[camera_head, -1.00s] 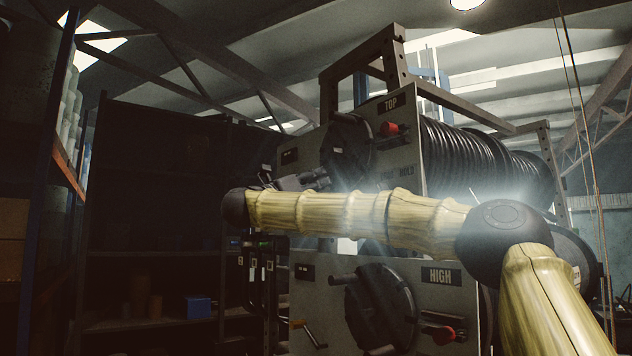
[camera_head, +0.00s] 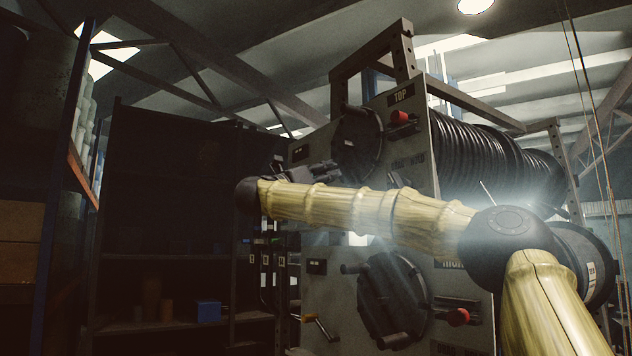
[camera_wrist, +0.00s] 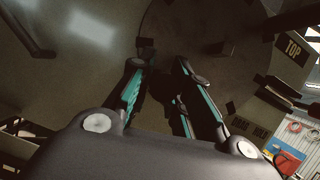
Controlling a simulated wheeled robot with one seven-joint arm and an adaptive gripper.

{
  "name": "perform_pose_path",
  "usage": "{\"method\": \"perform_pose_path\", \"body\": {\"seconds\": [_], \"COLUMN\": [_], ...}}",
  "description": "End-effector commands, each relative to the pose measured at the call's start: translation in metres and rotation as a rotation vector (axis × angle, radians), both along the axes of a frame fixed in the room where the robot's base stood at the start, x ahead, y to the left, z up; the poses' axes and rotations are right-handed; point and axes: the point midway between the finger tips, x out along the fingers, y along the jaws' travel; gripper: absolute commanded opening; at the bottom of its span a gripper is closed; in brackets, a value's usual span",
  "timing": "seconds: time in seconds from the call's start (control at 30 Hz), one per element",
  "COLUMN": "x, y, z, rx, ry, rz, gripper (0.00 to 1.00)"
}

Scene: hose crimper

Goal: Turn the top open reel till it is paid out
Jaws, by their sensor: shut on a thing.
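The top reel carries a black coiled hose (camera_head: 480,150) and a dark round disc (camera_head: 357,142) on its grey end plate, under the TOP label (camera_head: 401,96). A red knob (camera_head: 400,118) sits at the plate's upper part. My gripper (camera_wrist: 165,57) is in front of the disc, which fills the upper middle of the wrist view (camera_wrist: 215,25). Its fingers are shut on a dark handle of the top reel, mostly hidden between them. In the head view, my gripper (camera_head: 312,172) is small and dark at the disc's lower left.
Below is another reel with a dark handled disc (camera_head: 393,300) and a red knob (camera_head: 458,317). Dark shelving (camera_head: 165,220) with a blue box (camera_head: 208,310) stands at left. A steel frame (camera_head: 375,70) rises above the top reel. My arm crosses in front of the reels.

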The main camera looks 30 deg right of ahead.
Motion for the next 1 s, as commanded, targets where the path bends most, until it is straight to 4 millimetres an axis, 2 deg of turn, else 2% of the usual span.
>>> {"method": "perform_pose_path", "body": {"seconds": [0.27,0.3,0.4,0.77,0.87,1.0], "x": [0.000,0.000,0.000,0.000,-0.001,-0.003], "y": [0.000,0.000,0.000,0.003,0.010,0.030], "z": [0.001,0.001,0.001,-0.001,-0.004,-0.012], "rx": [-0.001,-0.001,0.000,0.000,0.000,-0.002], "ry": [-0.001,-0.001,0.000,0.000,0.000,0.000], "rz": [0.001,0.001,0.000,0.000,0.000,0.001], "gripper": [0.00,0.26,0.40,0.40,0.40,0.40]}}
